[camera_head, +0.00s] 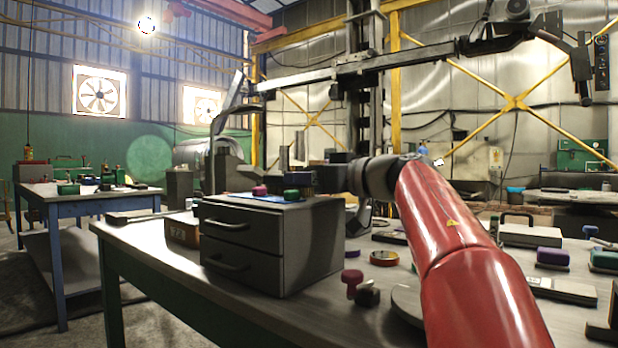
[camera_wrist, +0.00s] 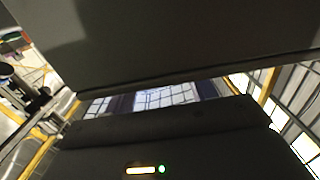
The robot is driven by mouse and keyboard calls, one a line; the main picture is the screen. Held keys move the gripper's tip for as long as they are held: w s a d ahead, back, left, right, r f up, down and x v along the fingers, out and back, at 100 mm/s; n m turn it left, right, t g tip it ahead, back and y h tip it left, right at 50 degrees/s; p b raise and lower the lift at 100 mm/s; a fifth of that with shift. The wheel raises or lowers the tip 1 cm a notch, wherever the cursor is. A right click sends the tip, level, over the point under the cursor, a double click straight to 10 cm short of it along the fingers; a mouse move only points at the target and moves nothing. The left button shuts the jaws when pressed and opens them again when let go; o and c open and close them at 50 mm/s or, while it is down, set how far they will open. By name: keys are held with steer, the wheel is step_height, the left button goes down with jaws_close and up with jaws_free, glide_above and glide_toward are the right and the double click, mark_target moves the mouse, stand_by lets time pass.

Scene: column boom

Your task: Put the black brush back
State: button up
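My red arm reaches from the lower right to the upper middle of the head view. My dark gripper (camera_head: 326,178) is at its end, above the right part of the top of a grey two-drawer cabinet (camera_head: 240,262). Its fingers blend with dark shapes there, so I cannot tell whether it is open or holds anything. In the wrist view a large dark grey surface fills the top, too close to identify. I cannot pick out the black brush with certainty. A small black piece (camera_head: 368,294) lies on the table (camera_head: 300,318) in front of the cabinet, beside a magenta-topped knob (camera_head: 351,279).
Green (camera_head: 292,195) and magenta (camera_head: 259,190) pieces sit on the cabinet top. A brown box (camera_head: 183,229) stands left of it. A red ring (camera_head: 384,258), a purple-topped block (camera_head: 553,257) and a green-topped block (camera_head: 605,260) lie to the right. The table's front left is clear.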

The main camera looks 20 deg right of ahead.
steer(key=shift+r, duration=0.15)
steer(key=v, duration=1.2)
steer(key=shift+p, duration=0.45)
